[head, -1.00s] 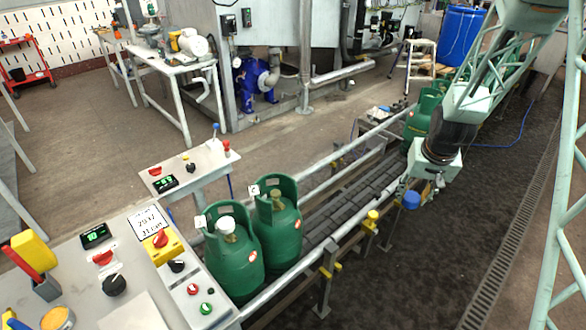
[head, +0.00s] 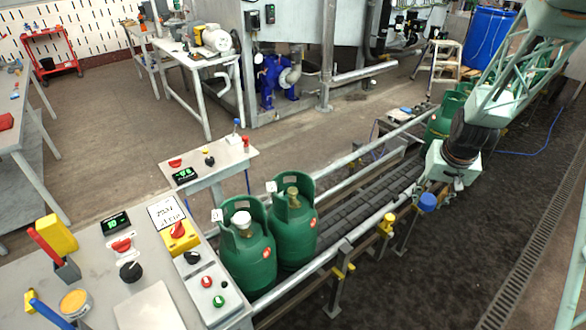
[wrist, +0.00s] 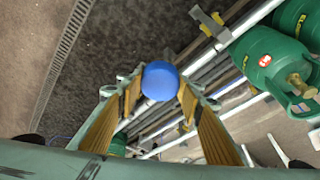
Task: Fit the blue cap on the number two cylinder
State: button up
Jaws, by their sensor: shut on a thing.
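My gripper (wrist: 160,88) is shut on the blue cap (wrist: 160,80), which sits between its fingertips in the wrist view. In the head view the blue cap (head: 427,202) hangs below my wrist, near the conveyor's front rail. Two green cylinders stand at the near end of the conveyor, left of the cap. The left cylinder (head: 247,262) has a white cap on top. The right cylinder (head: 293,235) shows a bare brass valve; both carry white tags too small to read. A green cylinder with a bare brass valve (wrist: 299,84) is at the wrist view's right.
The conveyor (head: 365,195) has a front rail with yellow clamps (head: 386,223). Another green cylinder (head: 444,118) stands at its far end, close to my arm. A control desk (head: 145,305) is at lower left. The belt between the near and far cylinders is clear.

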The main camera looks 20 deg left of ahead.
jog(key=w+a+f+n+y+p, duration=0.1)
jog(key=w+a+n, duration=0.15)
jog(key=a, duration=0.85)
jog(key=w+a+n, duration=0.2)
jog(key=w+a, duration=0.1)
jog(key=a, duration=0.8)
jog(key=s+a+f+n+y+p, duration=0.1)
jog(key=s+a+n, duration=0.1)
jog(key=a, duration=2.3)
jog(key=shift+f+n+g+p, duration=0.3)
jog(key=shift+f+n+g, duration=0.1)
jog(key=shift+n, duration=0.45)
jog(key=shift+f+b, duration=0.15)
jog(key=shift+b, duration=0.25)
jog(key=shift+f+b, duration=1.75)
jog(key=shift+f, duration=1)
jog(key=shift+b, duration=0.55)
jog(key=shift+f+b, duration=0.55)
jog(key=shift+f, duration=0.25)
